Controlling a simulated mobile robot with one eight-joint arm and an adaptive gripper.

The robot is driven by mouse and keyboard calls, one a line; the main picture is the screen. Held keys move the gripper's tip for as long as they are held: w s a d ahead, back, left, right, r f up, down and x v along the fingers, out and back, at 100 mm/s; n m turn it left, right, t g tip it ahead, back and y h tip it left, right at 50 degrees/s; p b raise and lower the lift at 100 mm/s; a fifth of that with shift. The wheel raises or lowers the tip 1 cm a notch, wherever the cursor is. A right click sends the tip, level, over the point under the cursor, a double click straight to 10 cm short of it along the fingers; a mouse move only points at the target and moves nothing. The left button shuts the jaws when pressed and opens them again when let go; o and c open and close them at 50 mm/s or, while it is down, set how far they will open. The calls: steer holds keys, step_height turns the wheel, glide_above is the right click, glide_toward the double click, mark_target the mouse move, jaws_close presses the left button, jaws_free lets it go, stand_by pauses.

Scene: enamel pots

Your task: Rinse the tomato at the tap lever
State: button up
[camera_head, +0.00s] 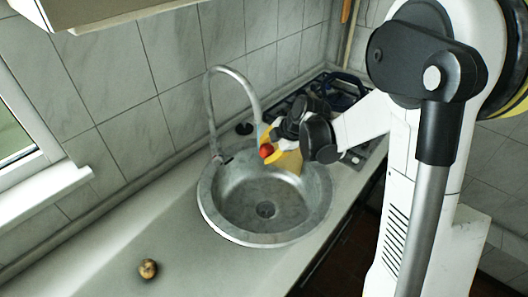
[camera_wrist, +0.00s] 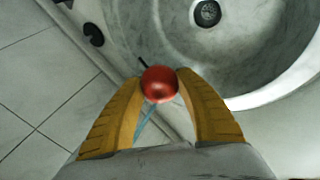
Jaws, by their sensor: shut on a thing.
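The red tomato (camera_head: 266,151) is held between the yellow fingertips of my gripper (camera_head: 275,155), over the back rim of the round sink. In the wrist view the tomato (camera_wrist: 159,84) sits between the two fingers (camera_wrist: 158,92), which touch it from both sides. The grey curved tap (camera_head: 213,105) arches over the sink, its spout end just above the tomato. A thin pale-blue streak (camera_head: 260,132) shows below the spout and looks like water. A small lever-like part (camera_head: 222,159) is at the tap's base.
The metal sink bowl (camera_head: 265,195) is empty, with a dark drain (camera_wrist: 207,13). A brown round thing (camera_head: 148,268) lies on the counter at the front left. A hob with dark cookware (camera_head: 345,88) is behind my gripper. The tiled wall borders the counter.

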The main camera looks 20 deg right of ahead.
steer(key=shift+d, duration=0.2)
steer(key=shift+s, duration=0.15)
steer(key=s, duration=0.7)
steer(key=shift+s+a, duration=0.3)
steer(key=shift+s, duration=0.1)
stand_by(1.1)
steer(key=s+r+p, duration=0.3)
steer(key=s+r, duration=0.1)
steer(key=s, duration=0.1)
steer(key=shift+a, duration=0.2)
stand_by(0.8)
